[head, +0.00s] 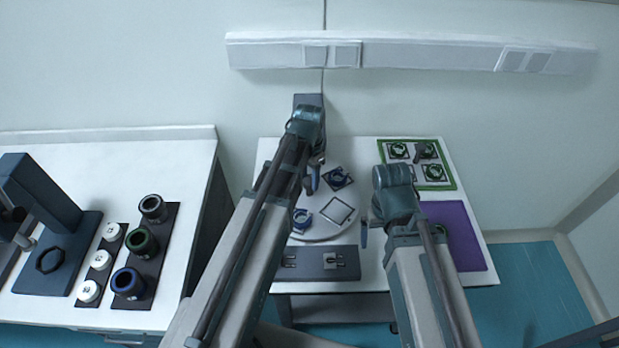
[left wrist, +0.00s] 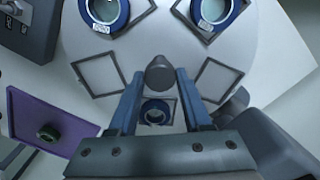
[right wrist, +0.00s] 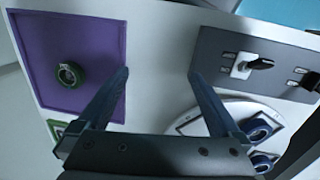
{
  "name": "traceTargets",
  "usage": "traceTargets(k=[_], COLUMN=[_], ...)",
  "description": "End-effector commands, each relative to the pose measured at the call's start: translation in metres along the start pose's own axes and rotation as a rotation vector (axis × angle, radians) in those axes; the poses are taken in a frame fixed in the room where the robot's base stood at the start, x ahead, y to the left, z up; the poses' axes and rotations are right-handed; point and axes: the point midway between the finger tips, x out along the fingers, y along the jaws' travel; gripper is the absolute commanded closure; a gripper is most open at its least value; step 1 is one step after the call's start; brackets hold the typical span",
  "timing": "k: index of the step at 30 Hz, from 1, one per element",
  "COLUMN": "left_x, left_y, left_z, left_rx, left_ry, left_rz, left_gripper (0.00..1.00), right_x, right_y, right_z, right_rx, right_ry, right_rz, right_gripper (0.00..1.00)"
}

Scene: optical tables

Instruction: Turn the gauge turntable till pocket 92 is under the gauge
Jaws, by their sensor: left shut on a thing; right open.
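The gauge turntable is a pale round disc, partly hidden by my left arm in the head view (head: 318,234). The left wrist view (left wrist: 185,48) shows its square-framed pockets. Blue-ringed pieces sit in some, one at upper left (left wrist: 104,12) and one at upper right (left wrist: 214,12). Frames at left (left wrist: 98,74) and right are empty. Pocket labels are too small to read. My left gripper (left wrist: 160,88) is shut on a dark grey knob (left wrist: 160,70) near the disc's middle. My right gripper (right wrist: 160,82) is open and empty over the table. The gauge is mostly hidden behind my left arm.
A dark plate with a lever (right wrist: 222,62) lies in front of the disc. A purple mat (right wrist: 62,30) with a green ring lies at right, with a green-edged tray (head: 453,186) behind. A left table (head: 190,160) holds lens rings, white caps and a dark stand.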

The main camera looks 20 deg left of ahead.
Motion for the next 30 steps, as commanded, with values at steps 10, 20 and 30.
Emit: traceTargets(k=[10, 20, 30], left_x=[0.0000, 0.0000, 0.0000], left_y=[0.0000, 0.0000, 0.0000], left_z=[0.0000, 0.0000, -0.0001], left_rx=[-0.172, -0.338, -0.508], left_ry=[0.000, 0.000, 0.000], left_rz=[0.000, 0.000, 0.000], left_gripper=[1.00, 1.00, 1.00], right_x=[0.0000, 0.0000, 0.0000], right_y=[0.0000, 0.0000, 0.0000], right_z=[0.0000, 0.0000, 0.0000], right_rx=[0.000, 0.000, 0.000], right_ry=[0.000, 0.000, 0.000], right_rz=[0.000, 0.000, 0.000], right_gripper=[0.00, 0.00, 0.00])
